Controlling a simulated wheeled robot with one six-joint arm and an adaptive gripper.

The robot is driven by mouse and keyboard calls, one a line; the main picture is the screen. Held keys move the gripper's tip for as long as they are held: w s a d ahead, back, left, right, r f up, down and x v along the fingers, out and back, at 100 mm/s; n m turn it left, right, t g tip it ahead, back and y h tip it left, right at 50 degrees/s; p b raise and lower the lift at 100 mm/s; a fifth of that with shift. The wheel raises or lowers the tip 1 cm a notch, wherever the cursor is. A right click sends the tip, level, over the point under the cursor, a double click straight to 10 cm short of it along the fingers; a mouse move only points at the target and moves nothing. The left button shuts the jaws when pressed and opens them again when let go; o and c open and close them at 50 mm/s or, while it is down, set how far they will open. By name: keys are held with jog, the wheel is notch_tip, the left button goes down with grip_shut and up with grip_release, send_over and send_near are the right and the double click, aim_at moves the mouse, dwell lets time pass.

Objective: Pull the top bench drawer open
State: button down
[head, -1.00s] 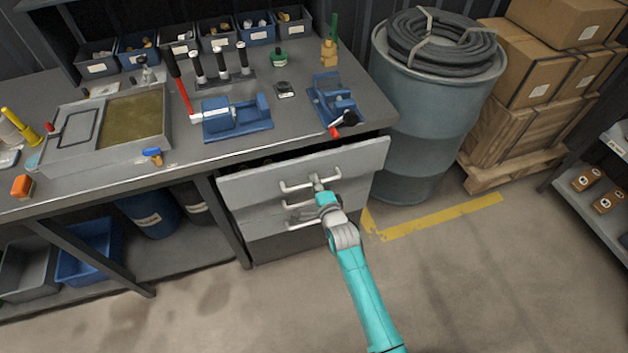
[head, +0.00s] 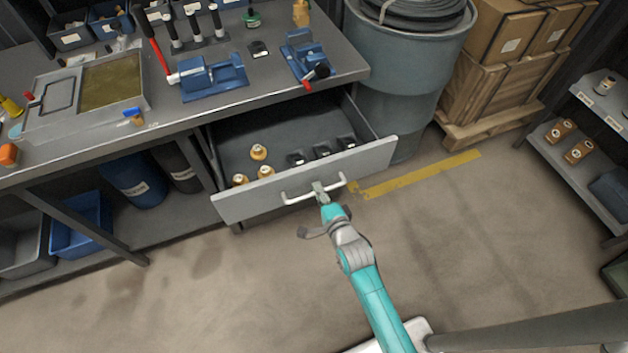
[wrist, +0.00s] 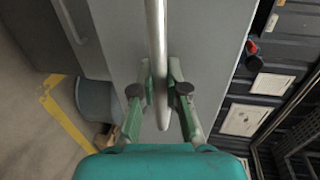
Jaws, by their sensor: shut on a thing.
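The top bench drawer (head: 364,160) stands well out from the bench, its inside in view from above. Several brass-coloured fittings (head: 259,152) and several small black items (head: 322,150) lie in it. The drawer's pale bar handle (head: 299,199) runs across its front. My gripper (head: 319,187) is at the middle of this handle. In the wrist view my gripper (wrist: 160,88) has its green fingers on either side of the handle bar (wrist: 157,40), shut on it. The lower drawer is mostly hidden behind the open one.
The bench top (head: 190,112) holds blue vises (head: 212,77) and a grey tray (head: 85,100). A blue-grey drum (head: 400,80) stands right of the drawer. The floor (head: 480,240) in front is clear, with a yellow line (head: 420,175).

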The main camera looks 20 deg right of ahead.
jog(key=shift+s, duration=0.4)
jog(key=c, duration=1.2)
grip_release()
jog(key=v, duration=1.2)
jog(key=s+r+n, duration=0.4)
jog(key=s+n, duration=0.2)
jog(key=s, duration=0.3)
jog(key=s+r+n, duration=0.4)
jog(key=s+n, duration=0.2)
jog(key=s, duration=0.3)
jog(key=s+r+n, duration=0.4)
jog(key=s+n, duration=0.2)
jog(key=s, duration=0.3)
jog(key=shift+a+r+g, duration=0.25)
jog(key=shift+r+g, duration=0.1)
jog(key=shift+g, duration=0.05)
